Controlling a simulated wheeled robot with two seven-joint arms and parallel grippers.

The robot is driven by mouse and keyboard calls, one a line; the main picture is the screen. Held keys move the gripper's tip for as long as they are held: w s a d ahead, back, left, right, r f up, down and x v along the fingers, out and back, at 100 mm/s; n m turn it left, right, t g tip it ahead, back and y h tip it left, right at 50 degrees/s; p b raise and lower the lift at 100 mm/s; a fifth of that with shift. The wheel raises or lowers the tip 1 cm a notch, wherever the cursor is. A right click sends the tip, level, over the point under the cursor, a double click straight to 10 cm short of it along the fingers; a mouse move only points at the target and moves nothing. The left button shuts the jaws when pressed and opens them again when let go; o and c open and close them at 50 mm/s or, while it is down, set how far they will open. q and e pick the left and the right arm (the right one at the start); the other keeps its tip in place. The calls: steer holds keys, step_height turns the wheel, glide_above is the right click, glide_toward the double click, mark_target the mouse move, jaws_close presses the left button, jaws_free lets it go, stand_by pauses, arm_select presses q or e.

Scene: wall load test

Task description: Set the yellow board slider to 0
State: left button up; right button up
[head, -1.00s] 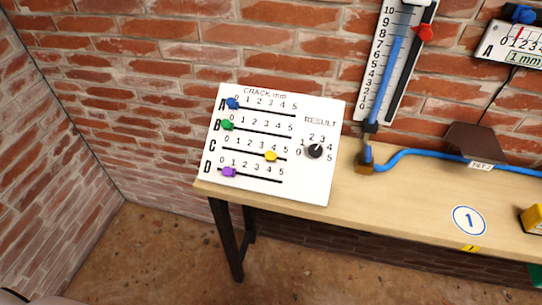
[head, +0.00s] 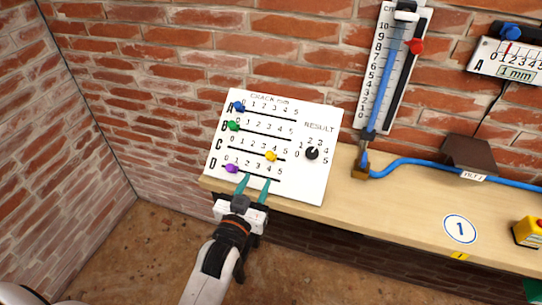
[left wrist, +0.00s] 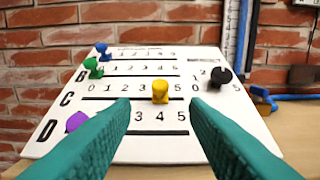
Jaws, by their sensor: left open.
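The white board (head: 312,185) leans on the table against the brick wall, with slider rows A to D. The yellow slider (head: 271,156) is on row C, near the 4, toward the right end of its slot. It also shows in the left wrist view (left wrist: 160,88), centred beyond my fingertips. My left gripper (head: 256,180) is open and empty, its teal fingers at the board's lower part, just below the yellow slider in the head view. In the left wrist view the fingers (left wrist: 160,106) stand wide on either side of the slider's line, not closed on it. My right gripper is not in view.
The blue (head: 239,107), green (head: 234,126) and purple (head: 232,168) sliders sit near the left ends of their rows. A black RESULT knob (head: 312,153) is at the board's right. A blue hose (head: 420,156) runs along the table (head: 400,205).

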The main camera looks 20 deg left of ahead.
mark_target(268, 159)
arm_select(q)
steer(key=w, duration=0.5)
steer(key=w+p, duration=0.1)
steer(key=w, duration=0.4)
steer(key=shift+w+d, duration=0.2)
steer(key=shift+w, duration=0.2)
steer(key=shift+c, duration=0.5)
jaws_close()
